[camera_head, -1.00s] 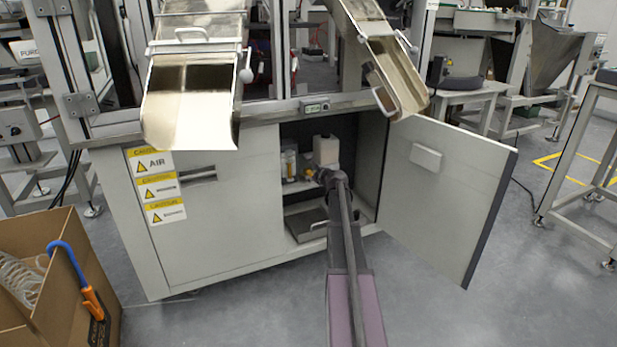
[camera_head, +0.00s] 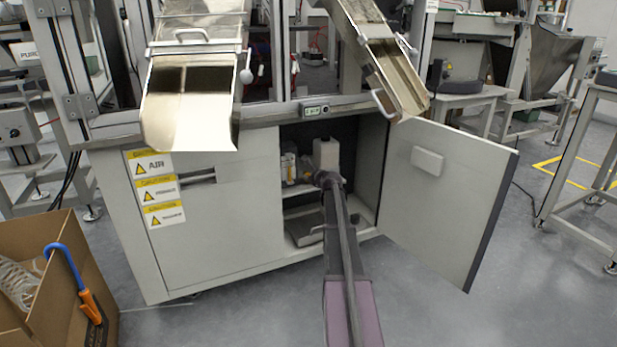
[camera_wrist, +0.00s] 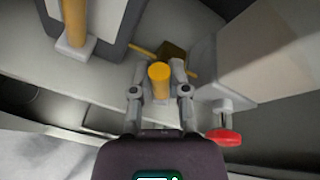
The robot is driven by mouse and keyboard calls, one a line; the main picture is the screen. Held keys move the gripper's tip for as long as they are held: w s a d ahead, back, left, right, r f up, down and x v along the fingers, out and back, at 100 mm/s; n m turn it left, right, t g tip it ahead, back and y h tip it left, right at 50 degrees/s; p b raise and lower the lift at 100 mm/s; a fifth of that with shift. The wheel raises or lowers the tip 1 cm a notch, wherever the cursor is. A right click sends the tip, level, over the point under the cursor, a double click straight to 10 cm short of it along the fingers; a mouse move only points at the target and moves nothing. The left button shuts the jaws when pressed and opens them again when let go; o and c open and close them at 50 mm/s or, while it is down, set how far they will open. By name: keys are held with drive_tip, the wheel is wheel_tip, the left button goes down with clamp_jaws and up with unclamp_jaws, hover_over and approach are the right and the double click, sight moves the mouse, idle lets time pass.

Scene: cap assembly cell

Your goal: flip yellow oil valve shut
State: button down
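In the wrist view a short yellow cylinder (camera_wrist: 159,80), which looks like the yellow valve's handle, stands between the two fingers of my gripper (camera_wrist: 159,76). The fingers are apart, one on each side of it; I cannot tell whether either touches it. A dark brass-coloured block (camera_wrist: 173,52) with thin yellow rods lies just beyond. In the head view my arm reaches into the open cabinet (camera_head: 362,195), and its wrist hides the gripper and most of the valve.
A red handle (camera_wrist: 225,137) is close to the right finger in the wrist view. A yellow column (camera_wrist: 74,22) stands upper left. In the head view a white container (camera_head: 325,152) is behind my wrist, and the open cabinet door (camera_head: 445,200) stands to the right.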

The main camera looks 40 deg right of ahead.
idle(0.4)
drive_tip(key=shift+d+r+m+y, duration=0.1)
drive_tip(key=shift+d+m+y, duration=0.2)
drive_tip(key=shift+m+y, duration=0.5)
drive_tip(key=shift+s+d+r+m+t+y+b, duration=0.15)
drive_tip(key=shift+d+m+t+y, duration=0.1)
drive_tip(key=shift+m, duration=0.5)
drive_tip(key=shift+w+d+f+m+t+y+b, duration=0.15)
drive_tip(key=shift+d+m+t, duration=0.1)
drive_tip(key=shift+m, duration=0.5)
drive_tip(key=shift+s+r, duration=0.1)
drive_tip(key=shift+r, duration=0.05)
drive_tip(key=c, duration=0.6)
unclamp_jaws()
drive_tip(key=shift+s, duration=0.1)
